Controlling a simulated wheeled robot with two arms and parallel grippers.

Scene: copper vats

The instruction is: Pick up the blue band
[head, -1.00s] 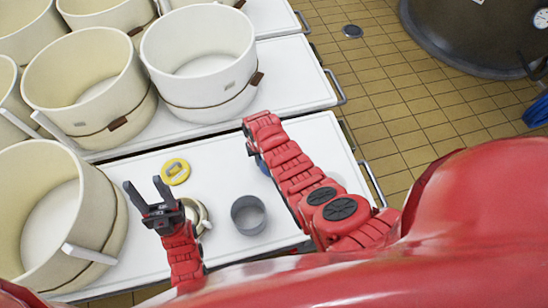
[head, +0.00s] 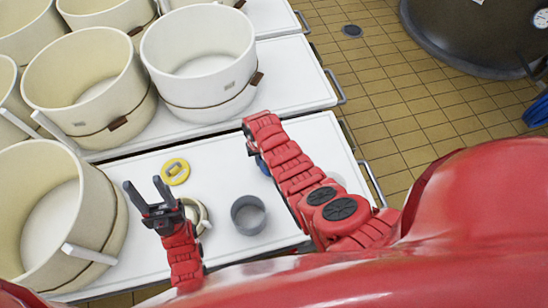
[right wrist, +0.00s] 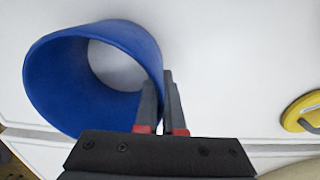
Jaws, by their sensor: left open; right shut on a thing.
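The blue band (right wrist: 95,75) is a wide, open ring that fills the left of the right wrist view. In the head view only a small blue part of it (head: 262,166) shows beside my right arm, which hides the rest. My right gripper (right wrist: 160,100) is shut on the band's wall, with one finger inside the ring and one outside. My left gripper (head: 146,190) is open and empty, above the front white table.
Large cream tubs (head: 199,60) stand left and behind.

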